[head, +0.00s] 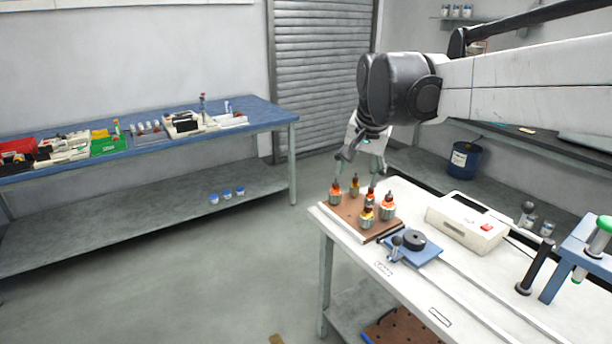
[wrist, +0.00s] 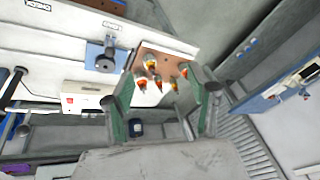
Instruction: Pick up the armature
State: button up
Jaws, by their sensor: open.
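Several armatures, with orange-red or yellow windings, dark tops and grey bases, stand upright on a brown board (head: 340,211) at the near-left corner of the white bench. One is the front yellow armature (head: 367,217); another is the right orange armature (head: 388,207). In the wrist view the armatures (wrist: 157,84) appear between my fingers, on the brown board (wrist: 165,62). My gripper (head: 362,155) is above and behind the board in the head view, with its fingers apart and nothing between them. It also shows in the wrist view (wrist: 163,78).
A blue fixture with a black round part (head: 414,240) sits beside the board. A white box with a red switch (head: 466,223) stands behind it. A blue press (head: 585,255) is at the right.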

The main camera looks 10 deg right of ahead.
jog(key=w+d+m+g+p, duration=0.15)
jog(key=w+d, duration=0.25)
jog(key=w, duration=0.4)
jog(key=m+g+p, duration=0.3)
jog(key=m+p, duration=0.1)
jog(key=m, duration=0.6)
send_over(371, 192)
notch_tip(371, 192, down, 13)
jog(key=shift+w+d+f+y, duration=0.1)
jog(key=shift+w+f+y, duration=0.1)
jog(key=shift+f+y, duration=0.15)
notch_tip(371, 192, down, 9)
jog(key=shift+w+d+f, duration=0.1)
jog(key=shift+w+f, duration=0.05)
jog(key=shift+f, duration=1.1)
jog(key=shift+w+f, duration=0.15)
jog(key=shift+f, duration=1.1)
grip_shut()
